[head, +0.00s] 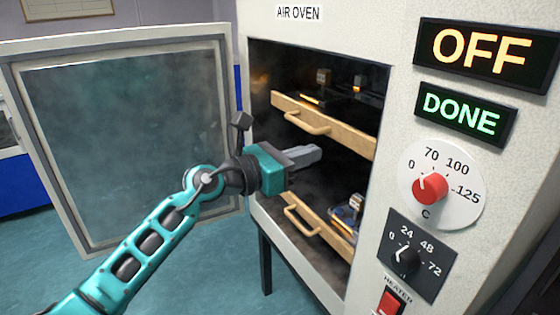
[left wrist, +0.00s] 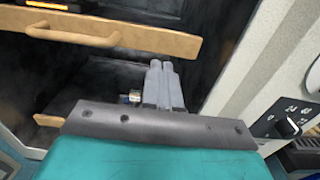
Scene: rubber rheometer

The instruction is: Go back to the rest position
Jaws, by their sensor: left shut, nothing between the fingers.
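My left gripper (head: 308,156) is shut and empty. It reaches in from the left and stands in front of the open air oven (head: 250,20), between an upper drawer front and a lower one. In the left wrist view its closed grey fingers (left wrist: 160,80) point toward the dark oven opening, just below the upper wooden front. My left arm (head: 150,235) is stretched out across the open oven door. My right gripper shows in neither view.
The oven door (head: 130,130) stands wide open at left. The upper wooden drawer (head: 340,132) and lower wooden drawer (head: 325,230) have handles. The lower one holds metal items (head: 347,208). The panel reads OFF and DONE, with a red knob (head: 430,188), a black knob (head: 406,257) and a red switch (head: 390,301).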

